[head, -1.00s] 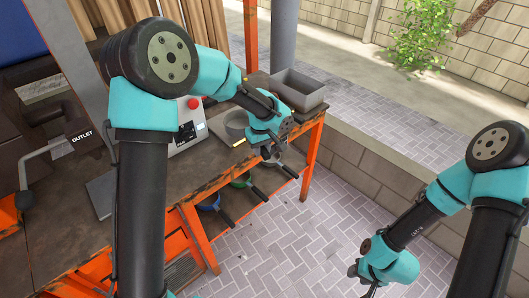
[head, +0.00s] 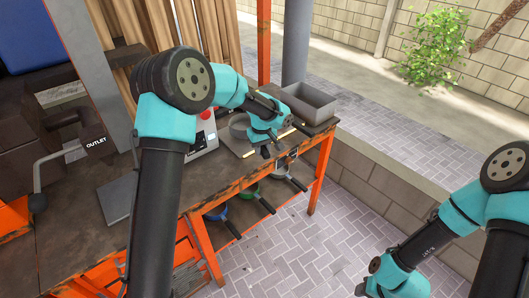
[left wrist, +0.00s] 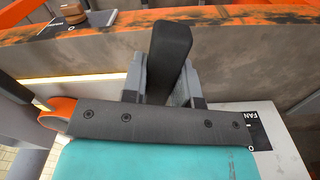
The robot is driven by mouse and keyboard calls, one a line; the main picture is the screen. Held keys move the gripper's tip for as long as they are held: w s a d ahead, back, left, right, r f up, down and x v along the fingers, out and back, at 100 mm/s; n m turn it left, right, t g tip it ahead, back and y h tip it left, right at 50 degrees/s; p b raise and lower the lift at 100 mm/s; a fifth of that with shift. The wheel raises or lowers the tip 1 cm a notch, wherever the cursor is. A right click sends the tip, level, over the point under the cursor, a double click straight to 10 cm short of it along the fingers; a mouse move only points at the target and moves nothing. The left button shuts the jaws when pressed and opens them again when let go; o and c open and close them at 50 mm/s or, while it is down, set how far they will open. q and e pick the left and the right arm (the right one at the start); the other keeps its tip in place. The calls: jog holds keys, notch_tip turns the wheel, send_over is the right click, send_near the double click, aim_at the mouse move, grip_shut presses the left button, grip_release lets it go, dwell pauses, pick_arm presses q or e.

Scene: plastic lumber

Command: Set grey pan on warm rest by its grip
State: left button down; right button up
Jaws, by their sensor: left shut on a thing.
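The grey pan (head: 239,127) is at the far right part of the bench, over or on the warm rest (head: 225,137), a flat plate with a yellow front bar. I cannot tell whether the pan touches it. My left gripper (head: 266,147) is just right of the pan. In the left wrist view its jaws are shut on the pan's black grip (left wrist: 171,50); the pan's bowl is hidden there. My right gripper (head: 365,287) hangs low over the paving at the bottom edge, away from the bench; its jaws are too unclear to judge.
A grey open bin (head: 308,100) stands at the bench's far right corner. A control box with a red button (head: 205,114) is left of the pan. A blue pan (head: 216,212) and a green pan (head: 248,191) sit below the bench top, their dark handles sticking out.

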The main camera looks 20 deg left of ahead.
pick_arm(q)
jog(key=shift+w+a, duration=0.3)
jog(key=shift+w, duration=0.05)
jog(key=shift+f, duration=1.3)
jog(key=c, duration=0.8)
grip_release()
notch_tip(320, 180, up, 18)
jog(key=shift+f, duration=0.25)
jog(key=shift+s, duration=0.1)
